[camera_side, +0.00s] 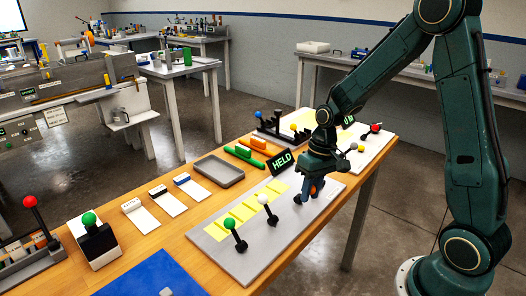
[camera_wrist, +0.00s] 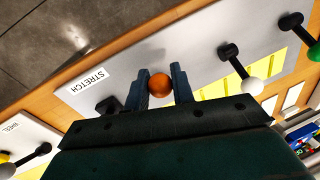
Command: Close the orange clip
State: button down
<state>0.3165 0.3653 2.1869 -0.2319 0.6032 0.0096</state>
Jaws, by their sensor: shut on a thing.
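The orange ball (camera_wrist: 159,85) of the orange clip shows in the wrist view between my two fingertips. My gripper (camera_wrist: 158,88) is shut on it. In the side view my gripper (camera_side: 311,190) is low over the right end of the grey plate, and a little of the orange ball (camera_side: 316,189) shows between the fingers. The clip's lever and foot are mostly hidden by the fingers, so I cannot tell its angle. The grey plate (camera_side: 245,262) also carries yellow strips.
On the same plate stand a white-balled lever (camera_side: 263,199) and a green-balled lever (camera_side: 230,224), both tilted. Behind are a HELD sign (camera_side: 281,162), a grey tray (camera_side: 218,171) and an orange piece (camera_side: 258,143) beside green ones. A second plate with levers lies to the right.

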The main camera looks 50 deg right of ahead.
jog(key=shift+w, duration=0.15)
jog(key=shift+w+r+g, duration=0.2)
jog(key=shift+w+g, duration=0.2)
jog(key=shift+g, duration=0.4)
jog(key=shift+w+r+g, duration=0.2)
jog(key=shift+w+g, duration=0.15)
jog(key=shift+g, duration=0.45)
jog(key=shift+w+r+m+g, duration=0.15)
jog(key=shift+w+g, duration=0.15)
jog(key=shift+g, duration=0.3)
jog(key=shift+w+f+m+g, duration=0.1)
jog(key=shift+w+g, duration=0.15)
jog(key=shift+g, duration=0.35)
jog(key=shift+w+r+m+g, duration=0.15)
jog(key=shift+w+g, duration=0.15)
jog(key=shift+g, duration=0.3)
jog(key=shift+w+g, duration=0.25)
jog(key=shift+g, duration=0.15)
jog(key=c, duration=1.2)
grip_release()
jog(key=shift+s, duration=0.2)
